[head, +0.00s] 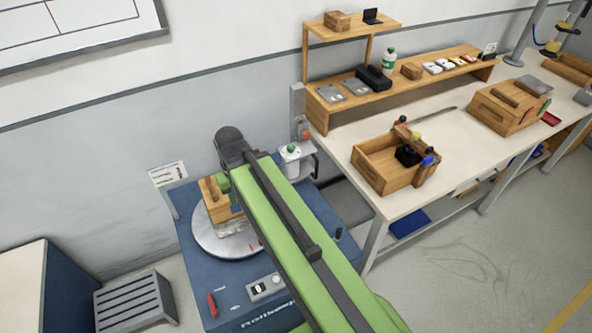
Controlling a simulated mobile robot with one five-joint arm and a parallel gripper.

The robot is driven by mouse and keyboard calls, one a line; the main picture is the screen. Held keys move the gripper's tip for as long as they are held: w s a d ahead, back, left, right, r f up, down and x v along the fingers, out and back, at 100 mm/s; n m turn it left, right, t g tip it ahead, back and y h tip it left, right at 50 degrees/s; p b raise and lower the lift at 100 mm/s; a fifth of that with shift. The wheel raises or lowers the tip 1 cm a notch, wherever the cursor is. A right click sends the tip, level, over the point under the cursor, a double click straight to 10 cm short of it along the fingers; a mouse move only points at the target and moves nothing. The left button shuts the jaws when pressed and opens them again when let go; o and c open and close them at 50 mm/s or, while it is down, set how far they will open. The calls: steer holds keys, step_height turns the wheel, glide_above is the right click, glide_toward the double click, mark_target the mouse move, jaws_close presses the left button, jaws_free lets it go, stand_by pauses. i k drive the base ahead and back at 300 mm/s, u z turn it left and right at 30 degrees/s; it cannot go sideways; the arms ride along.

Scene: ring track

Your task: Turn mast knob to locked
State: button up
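A small dark knob-like part (338,234) stands at the right side of the blue bench. My green arm crosses the blue bench from the lower right to a dark joint in front of the wall. My gripper is not visible; the arm may hide it.
The blue bench (190,235) carries a round metal plate (208,241), a wooden block, a white bottle (290,160), a red-handled tool (212,304) and a small control box (264,287). The workbench (345,135) holds a wooden crate (372,178). Floor at lower right is clear.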

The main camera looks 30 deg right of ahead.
mark_target(306, 134)
steer(key=u, duration=0.4)
steer(key=k, duration=1.35)
steer(key=u, duration=0.5)
steer(key=i, duration=0.8)
steer(key=u, duration=0.2)
